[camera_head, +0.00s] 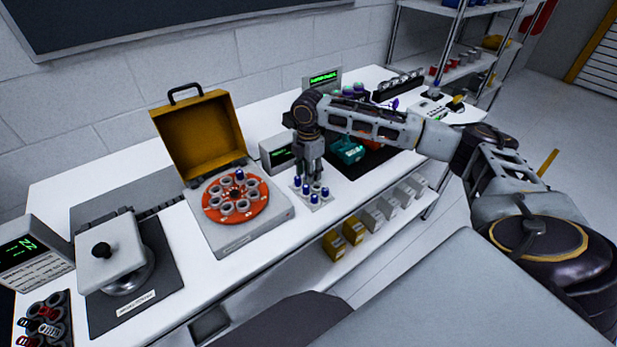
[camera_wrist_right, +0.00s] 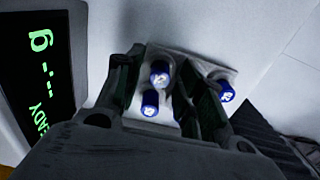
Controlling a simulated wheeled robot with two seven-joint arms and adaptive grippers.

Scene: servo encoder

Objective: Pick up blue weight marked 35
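Several small blue weights stand upright on a small white tray (camera_head: 322,203); one weight shows at the front (camera_head: 314,198) and one at the left (camera_head: 297,181). My right gripper (camera_head: 312,178) points down just over this tray. In the right wrist view its fingers are apart. Two blue weights, a farther one (camera_wrist_right: 160,73) and a nearer one (camera_wrist_right: 150,103), show between the fingers; a third (camera_wrist_right: 226,92) is outside the right finger. White marks on their tops are too small to read surely. I cannot tell whether the fingers touch any weight. My left gripper is out of view.
An orange disc (camera_head: 213,216) with several grey cups and one blue piece sits in an open yellow-lidded case left of the tray. A small display box (camera_head: 277,152) stands behind the tray. A teal item (camera_head: 347,150) lies to the right. The table's front edge is close.

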